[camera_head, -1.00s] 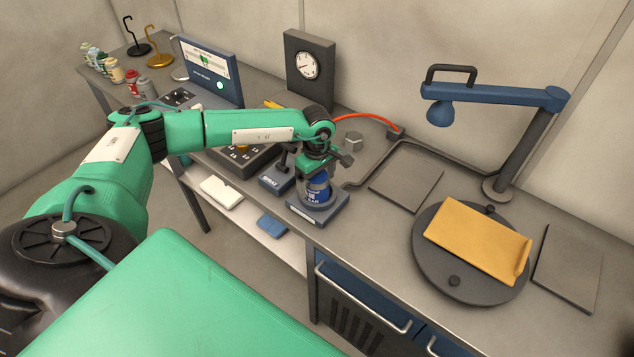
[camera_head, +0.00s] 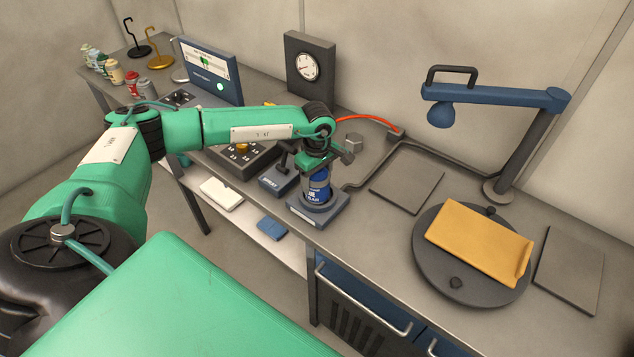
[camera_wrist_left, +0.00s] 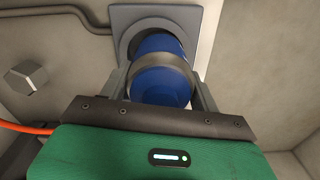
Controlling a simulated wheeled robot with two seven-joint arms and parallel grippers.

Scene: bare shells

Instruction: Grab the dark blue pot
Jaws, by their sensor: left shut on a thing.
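The dark blue pot (camera_head: 319,187) is a small can-shaped pot with a pale label. It stands upright at the grey stand (camera_head: 305,217) near the bench's front edge. My left gripper (camera_head: 318,170) comes down on it from above, shut on its upper part. In the left wrist view the blue pot (camera_wrist_left: 160,84) sits between the two fingers (camera_wrist_left: 162,95), with a grey band around it and the stand's round opening behind. Whether its base still touches the stand is hard to tell. My right gripper is not in view.
A dark box with a small head (camera_head: 277,178) stands just left of the stand. A grey hex block (camera_head: 353,142) is close behind the gripper. Several small pots stand far left.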

